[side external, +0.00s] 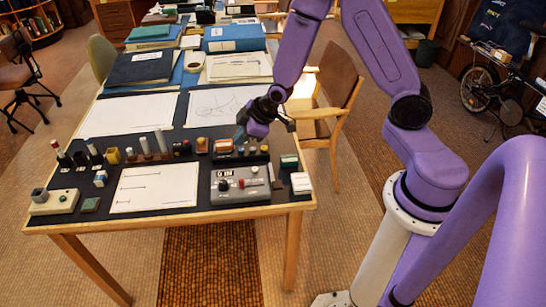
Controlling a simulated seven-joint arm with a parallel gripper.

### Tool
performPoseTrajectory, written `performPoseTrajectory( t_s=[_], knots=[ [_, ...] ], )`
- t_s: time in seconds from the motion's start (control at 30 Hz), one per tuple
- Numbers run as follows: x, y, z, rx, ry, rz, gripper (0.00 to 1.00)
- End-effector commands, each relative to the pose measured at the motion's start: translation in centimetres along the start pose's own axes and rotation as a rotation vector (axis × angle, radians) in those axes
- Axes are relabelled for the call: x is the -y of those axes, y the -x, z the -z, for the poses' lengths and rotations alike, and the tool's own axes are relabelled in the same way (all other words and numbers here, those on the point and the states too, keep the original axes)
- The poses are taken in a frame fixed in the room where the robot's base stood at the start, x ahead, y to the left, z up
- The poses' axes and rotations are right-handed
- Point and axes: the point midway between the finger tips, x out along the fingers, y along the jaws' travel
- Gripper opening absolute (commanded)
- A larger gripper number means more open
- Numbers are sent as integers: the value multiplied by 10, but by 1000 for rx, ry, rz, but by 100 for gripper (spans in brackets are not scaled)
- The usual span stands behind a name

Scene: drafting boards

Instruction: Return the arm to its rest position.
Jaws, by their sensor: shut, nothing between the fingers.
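My gripper (243,134) is at the end of my purple arm, above the right part of the long table (262,213). It points down and to the left over the row of small items near the table's right side. It is shut, with nothing held. I cannot tell its exact height above the items below it.
Below my gripper are a grey control box (240,184) and small blocks. A white sheet (155,187) lies left of the box. Books and binders (234,38) are stacked farther back. A wooden chair (335,88) stands right of the table.

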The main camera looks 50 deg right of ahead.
Motion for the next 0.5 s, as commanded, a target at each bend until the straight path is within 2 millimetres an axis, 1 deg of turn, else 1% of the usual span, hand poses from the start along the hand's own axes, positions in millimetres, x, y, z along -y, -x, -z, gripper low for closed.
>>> performPoseTrajectory(
  t_s=[0.03,0.1,0.17,0.23,0.27,0.3,0.37,0.4,0.47,0.5],
  knots=[
    [18,17,10,3,15,43,0],
    [43,40,16,30,28,105,0],
    [64,61,18,56,43,154,0],
    [86,86,17,92,61,206,0],
    [96,97,15,108,70,226,0],
    [107,113,12,130,81,251,0],
    [123,136,5,166,102,285,0],
    [133,151,-2,192,117,305,0],
    [145,174,-12,230,140,329,0],
    [152,189,-20,257,156,343,0]
  ],
)
